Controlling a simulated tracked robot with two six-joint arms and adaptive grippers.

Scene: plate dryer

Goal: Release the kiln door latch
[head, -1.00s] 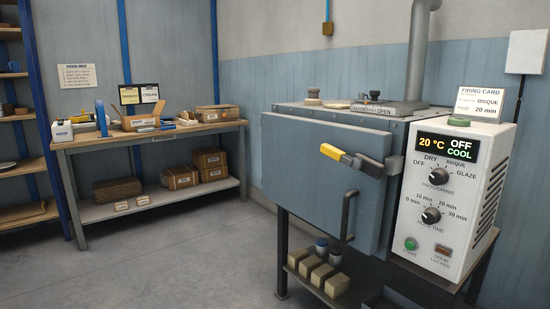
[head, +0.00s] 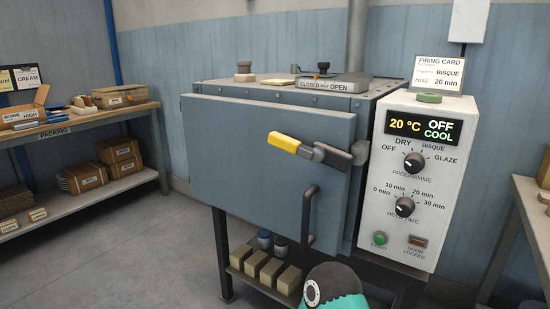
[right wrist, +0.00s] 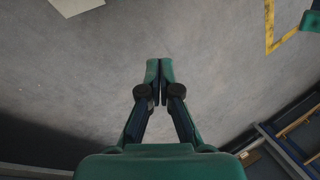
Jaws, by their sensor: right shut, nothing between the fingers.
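The kiln door (head: 250,165) is a blue-grey panel that appears closed in the head view. Its latch (head: 310,150) is a dark lever with a yellow grip, reaching left from a catch at the door's right edge and tilted up to the left. A dark vertical pull handle (head: 309,215) is below it. My right gripper (right wrist: 159,64) shows in the right wrist view, shut and empty, with grey floor behind it. A teal and dark part of my arm is at the bottom of the head view, below the door. My left gripper is not in view.
The control box (head: 418,185) right of the door reads 20 °C, OFF and COOL. Several pale bricks (head: 273,270) lie on the shelf under the kiln. A packing bench (head: 85,130) stands at left. Another table (head: 530,195) is at the right edge. The floor at left is clear.

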